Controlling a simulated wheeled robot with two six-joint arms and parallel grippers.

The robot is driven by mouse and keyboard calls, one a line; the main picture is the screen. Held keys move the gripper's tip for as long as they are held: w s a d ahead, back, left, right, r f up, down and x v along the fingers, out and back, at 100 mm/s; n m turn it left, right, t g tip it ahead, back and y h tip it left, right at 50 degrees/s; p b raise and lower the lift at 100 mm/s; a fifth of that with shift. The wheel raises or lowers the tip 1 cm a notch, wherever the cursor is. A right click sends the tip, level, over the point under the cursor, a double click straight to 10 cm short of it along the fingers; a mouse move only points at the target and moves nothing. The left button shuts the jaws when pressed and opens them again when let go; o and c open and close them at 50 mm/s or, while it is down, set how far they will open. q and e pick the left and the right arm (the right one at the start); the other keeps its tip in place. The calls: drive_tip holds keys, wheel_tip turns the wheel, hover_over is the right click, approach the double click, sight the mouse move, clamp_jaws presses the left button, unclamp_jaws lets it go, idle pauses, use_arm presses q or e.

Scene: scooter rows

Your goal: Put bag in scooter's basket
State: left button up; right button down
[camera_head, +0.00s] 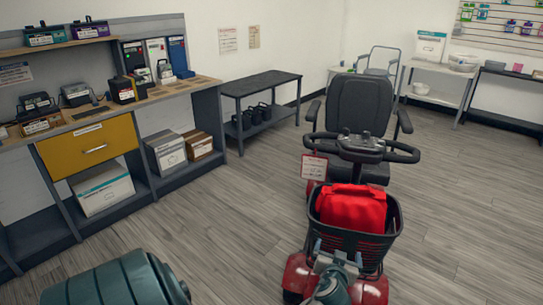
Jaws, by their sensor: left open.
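A red bag (352,208) sits in the black mesh basket (343,242) on the front of a red scooter (298,276). The bag's upper part stands above the basket rim and its lower part is hidden by the basket wall. My left gripper (337,257) is at the bottom of the head view, over the near face of the basket and below the bag. It is open and apart from the bag. I cannot tell whether it touches the basket. My right gripper is not in view.
The scooter's handlebar (361,151) and dark seat (358,104) rise behind the basket. A workbench (103,130) with a yellow drawer (88,147) runs along the left wall. A low dark table (260,82) stands at the back. The floor on both sides of the scooter is clear.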

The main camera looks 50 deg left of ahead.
use_arm(q)
drive_tip(key=s+d+f+m+g+h, duration=0.1)
drive_tip(key=s+f+m+g+h, duration=0.15)
drive_tip(key=s+f, duration=0.7)
drive_tip(key=s+d+f+m+g+h, duration=0.15)
drive_tip(key=s+f+g, duration=0.25)
drive_tip(key=s+f, duration=0.55)
drive_tip(key=s+d+f+m+g+h, duration=0.1)
drive_tip(key=s+d+f+g+h, duration=0.2)
drive_tip(key=s+f, duration=0.8)
drive_tip(key=shift+s+d+m+g, duration=0.3)
drive_tip(key=shift+s+d+g, duration=0.1)
drive_tip(key=shift+s, duration=0.7)
